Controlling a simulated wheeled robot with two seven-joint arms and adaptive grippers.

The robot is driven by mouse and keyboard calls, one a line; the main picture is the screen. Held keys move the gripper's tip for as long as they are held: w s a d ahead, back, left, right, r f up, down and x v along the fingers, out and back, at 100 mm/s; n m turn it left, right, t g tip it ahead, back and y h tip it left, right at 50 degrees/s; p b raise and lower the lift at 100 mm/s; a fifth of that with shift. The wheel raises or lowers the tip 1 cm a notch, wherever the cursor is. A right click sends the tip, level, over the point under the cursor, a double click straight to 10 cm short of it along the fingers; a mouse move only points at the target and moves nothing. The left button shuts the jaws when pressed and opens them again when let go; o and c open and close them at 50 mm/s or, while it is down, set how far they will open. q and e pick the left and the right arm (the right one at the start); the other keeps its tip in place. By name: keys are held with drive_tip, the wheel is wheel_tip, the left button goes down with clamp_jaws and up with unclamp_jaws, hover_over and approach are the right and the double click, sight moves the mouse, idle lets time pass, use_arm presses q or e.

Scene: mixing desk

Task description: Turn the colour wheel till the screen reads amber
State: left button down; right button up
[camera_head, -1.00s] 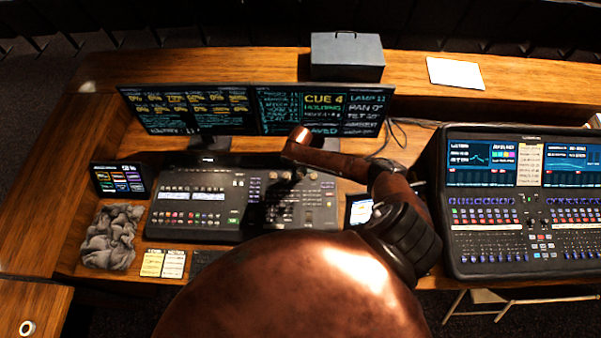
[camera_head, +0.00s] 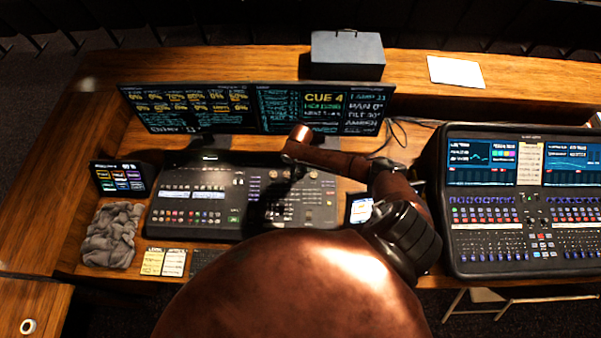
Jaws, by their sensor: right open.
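The lighting console (camera_head: 195,215) stands on the desk, left of centre. Small round knobs and encoders sit on its right half; I cannot tell which one is the colour wheel, and part of this area is hidden by my arm and its dark shadow. My right gripper (camera_head: 289,174) is small and dark in the head view, open, pointing down over the upper right part of the console. Whether it touches a knob cannot be seen. The wide screen (camera_head: 258,108) behind reads "CUE 4"; a word at its lower right (camera_head: 360,125) is too blurred to read surely. My left gripper is out of view.
A larger mixing desk (camera_head: 500,262) stands at the right. A grey box (camera_head: 347,56) and white paper (camera_head: 455,71) are on the back ledge.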

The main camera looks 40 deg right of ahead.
sight(300, 174)
wheel_tip(300, 174, up, 12)
idle(0.5)
drive_tip(key=shift+f, duration=0.1)
